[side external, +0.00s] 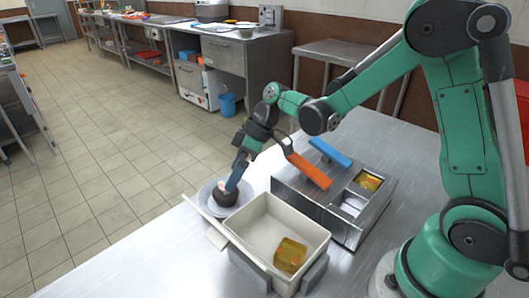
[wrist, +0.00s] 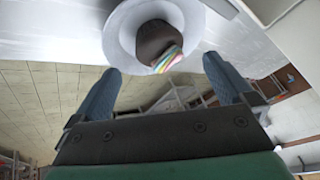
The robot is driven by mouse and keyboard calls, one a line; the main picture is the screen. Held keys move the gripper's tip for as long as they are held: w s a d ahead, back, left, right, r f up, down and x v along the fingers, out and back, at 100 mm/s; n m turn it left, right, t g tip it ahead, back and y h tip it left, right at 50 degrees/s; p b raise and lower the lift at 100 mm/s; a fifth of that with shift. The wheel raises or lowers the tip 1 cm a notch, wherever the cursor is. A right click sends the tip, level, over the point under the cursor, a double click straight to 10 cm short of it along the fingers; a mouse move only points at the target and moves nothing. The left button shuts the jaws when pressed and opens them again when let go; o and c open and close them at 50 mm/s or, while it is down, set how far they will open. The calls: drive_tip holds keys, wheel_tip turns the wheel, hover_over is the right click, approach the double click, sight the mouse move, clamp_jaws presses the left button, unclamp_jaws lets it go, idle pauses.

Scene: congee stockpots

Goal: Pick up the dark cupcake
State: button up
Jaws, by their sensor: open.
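The dark cupcake (side external: 224,196) sits in a shallow white dish (side external: 205,202) near the left edge of the steel table. In the wrist view, the cupcake (wrist: 153,36) shows a dark body with a striped, rainbow-coloured part, and the white dish (wrist: 117,30) surrounds it. My gripper (side external: 235,178) reaches down to the cupcake from above in the side view, its fingertips at or very near the top. In the wrist view, my gripper (wrist: 162,65) is open, with one blue finger to each side of the cupcake. I cannot tell whether they touch it.
A cream bin (side external: 272,220) holding a yellow block (side external: 290,256) stands close to the right of the dish. Behind it is a steel container (side external: 318,205) with compartments, an orange handle (side external: 309,171) and a blue handle (side external: 330,152). The table's edge lies just left of the dish.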

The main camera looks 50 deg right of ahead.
sight(226, 192)
drive_tip(key=shift+x, duration=2.1)
drive_tip(key=c, duration=1.2)
drive_tip(key=shift+r, duration=0.15)
drive_tip(key=shift+c, duration=0.3)
